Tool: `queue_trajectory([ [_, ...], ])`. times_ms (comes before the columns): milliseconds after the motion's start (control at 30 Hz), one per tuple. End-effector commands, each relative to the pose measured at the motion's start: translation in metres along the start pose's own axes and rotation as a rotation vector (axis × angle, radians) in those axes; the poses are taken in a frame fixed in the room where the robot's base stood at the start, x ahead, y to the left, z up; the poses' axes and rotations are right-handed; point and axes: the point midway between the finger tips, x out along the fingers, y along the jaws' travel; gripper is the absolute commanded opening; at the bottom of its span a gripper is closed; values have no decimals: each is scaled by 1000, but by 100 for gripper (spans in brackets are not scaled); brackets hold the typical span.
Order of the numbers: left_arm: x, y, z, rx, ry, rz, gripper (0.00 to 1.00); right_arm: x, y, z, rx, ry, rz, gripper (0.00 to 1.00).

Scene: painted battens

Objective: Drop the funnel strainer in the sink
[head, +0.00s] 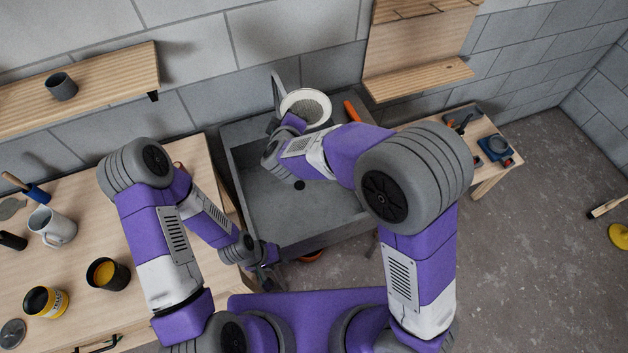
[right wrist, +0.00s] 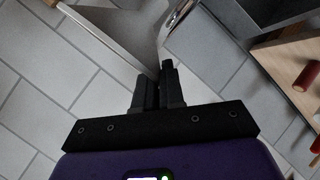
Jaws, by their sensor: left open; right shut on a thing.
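The funnel strainer (head: 306,104), white-rimmed with a grey mesh inside, shows at the back of the grey sink (head: 270,215) in the head view. My right gripper (right wrist: 158,92) is shut on it; in the right wrist view a grey sloping surface (right wrist: 125,35), which looks like the strainer's side, runs down to the fingers. In the head view the right gripper's fingertips are largely hidden by my wrist and the strainer. I cannot tell the strainer's height above the sink. My left gripper (head: 268,277) is open and empty near the sink's front left corner.
The sink's basin is bare around its dark drain (head: 299,185). A grey upright piece (head: 279,90) stands behind it, and an orange object (head: 352,111) lies at its back right. A mug (head: 52,227) and paint pots stand on the left bench (head: 75,275).

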Motion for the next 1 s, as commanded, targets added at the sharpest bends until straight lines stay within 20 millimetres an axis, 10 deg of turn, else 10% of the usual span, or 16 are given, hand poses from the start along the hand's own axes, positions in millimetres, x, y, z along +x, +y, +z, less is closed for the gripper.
queue_trajectory([
  [1000,21,-8,-1,-1,-1,0,43,25,-45,13,-7,14,-11,0],
])
